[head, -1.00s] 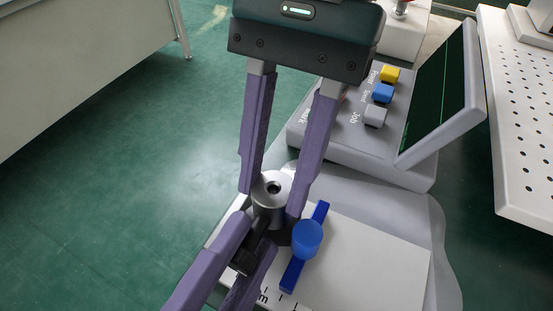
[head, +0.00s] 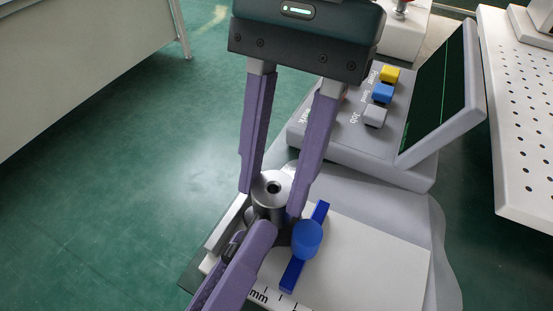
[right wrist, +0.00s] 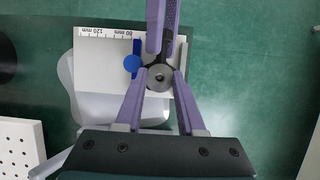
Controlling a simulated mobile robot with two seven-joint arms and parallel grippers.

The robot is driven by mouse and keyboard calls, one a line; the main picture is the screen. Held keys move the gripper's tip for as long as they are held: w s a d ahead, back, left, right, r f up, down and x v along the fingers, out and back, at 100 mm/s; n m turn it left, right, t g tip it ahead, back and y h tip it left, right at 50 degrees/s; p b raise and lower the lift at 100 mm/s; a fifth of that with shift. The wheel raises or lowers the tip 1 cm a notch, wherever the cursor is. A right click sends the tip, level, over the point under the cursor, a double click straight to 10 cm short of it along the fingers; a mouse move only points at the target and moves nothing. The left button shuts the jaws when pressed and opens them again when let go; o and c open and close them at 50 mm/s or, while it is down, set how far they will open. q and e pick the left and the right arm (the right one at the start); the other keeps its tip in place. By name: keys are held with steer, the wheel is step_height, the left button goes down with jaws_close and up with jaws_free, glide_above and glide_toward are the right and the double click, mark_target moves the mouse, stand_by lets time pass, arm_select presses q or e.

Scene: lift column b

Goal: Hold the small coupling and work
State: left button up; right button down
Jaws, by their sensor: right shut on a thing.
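The small coupling (head: 272,188), a silver metal cylinder with a hole in its top face, stands between the fingertips of my right gripper (head: 270,203). The right gripper comes down from above and is shut on it. The coupling also shows in the right wrist view (right wrist: 158,80), top face toward the camera. My left gripper (head: 248,240) is low in the head view, its tips close beside the coupling's lower part. One finger covers most of the other. A dark piece (right wrist: 167,44) shows between its fingers in the right wrist view; whether they grip it, I cannot tell.
A blue knob on a blue bar (head: 307,240) lies right of the coupling, on a white plate (head: 385,258) with a millimetre scale. Behind it stands a grey console (head: 345,140) with yellow, blue and grey buttons and a tilted screen. A perforated white table (head: 520,130) is at right.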

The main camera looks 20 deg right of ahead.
arm_select(q)
steer(key=shift+s+a, duration=0.1)
steer(key=v, duration=0.6)
steer(key=shift+s+a, duration=0.2)
steer(key=shift+a, duration=0.15)
arm_select(e)
jaws_free()
stand_by(0.6)
